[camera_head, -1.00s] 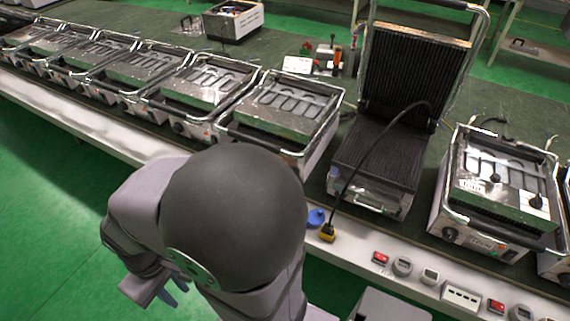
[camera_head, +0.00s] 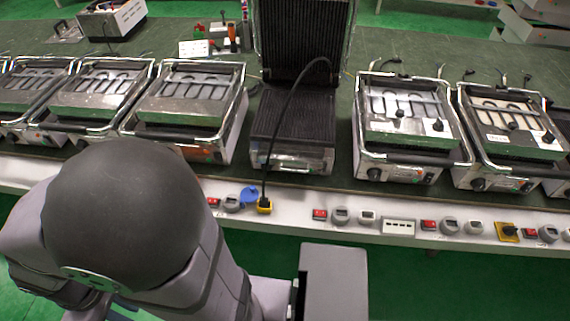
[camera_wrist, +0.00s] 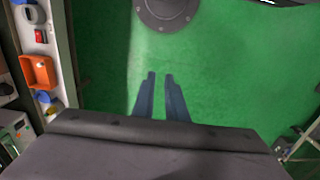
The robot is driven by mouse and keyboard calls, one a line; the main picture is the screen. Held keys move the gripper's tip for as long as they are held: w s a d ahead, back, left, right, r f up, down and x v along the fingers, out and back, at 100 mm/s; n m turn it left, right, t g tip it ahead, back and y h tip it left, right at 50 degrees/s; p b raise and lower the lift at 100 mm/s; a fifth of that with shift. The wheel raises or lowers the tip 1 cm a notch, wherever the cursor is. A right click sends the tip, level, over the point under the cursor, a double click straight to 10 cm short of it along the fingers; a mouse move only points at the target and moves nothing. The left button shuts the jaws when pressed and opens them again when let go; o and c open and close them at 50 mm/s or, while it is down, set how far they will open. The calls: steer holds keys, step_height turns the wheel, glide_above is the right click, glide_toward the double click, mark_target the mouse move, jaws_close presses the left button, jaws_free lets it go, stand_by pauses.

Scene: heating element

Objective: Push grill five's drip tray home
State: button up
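An open grill (camera_head: 293,115) with ribbed black plates stands mid-bench in the head view, its lid raised. A metal drawer-like front (camera_head: 300,163), possibly a drip tray, shows low on it; how far it sticks out is hard to tell. No readable number marks which grill is five. In the wrist view my gripper (camera_wrist: 160,76) has two blue fingers with a gap between them, empty, over the green floor.
Closed grills (camera_head: 190,100) line the bench left and right of the open one. A black cable runs from the open grill to a yellow plug (camera_head: 264,206) at the bench edge. Red switches (camera_head: 320,214) and dials line that edge.

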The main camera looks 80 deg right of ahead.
steer(key=shift+d, duration=0.15)
jaws_close()
steer(key=s+d+f+m+g+y+b, duration=0.1)
steer(key=s+d+f+m+b, duration=0.1)
steer(key=s+d+f+m, duration=0.35)
steer(key=s+d+f+m+y+b, duration=0.1)
steer(key=s+d+f+m, duration=0.2)
steer(key=d+m, duration=0.4)
steer(key=d+f+m+t+h+b, duration=0.1)
steer(key=d+f+m+t+h, duration=0.1)
steer(key=d+m, duration=0.55)
steer(key=d+f+m+t+h, duration=0.2)
steer(key=d+f+m, duration=0.15)
steer(key=d, duration=0.75)
steer(key=s+d+r+m+g+h, duration=0.35)
steer(key=s+d+m, duration=0.3)
steer(key=d, duration=0.25)
steer(key=s+r+m+g, duration=0.3)
steer(key=s+m+g, duration=0.2)
steer(key=s, duration=0.4)
steer(key=s+d+f+b, duration=0.1)
steer(key=s+d+f, duration=0.2)
steer(key=d+f, duration=0.4)
steer(key=shift+s+d+f+h, duration=0.2)
steer(key=shift+s+d+h, duration=0.15)
steer(key=shift+d, duration=0.9)
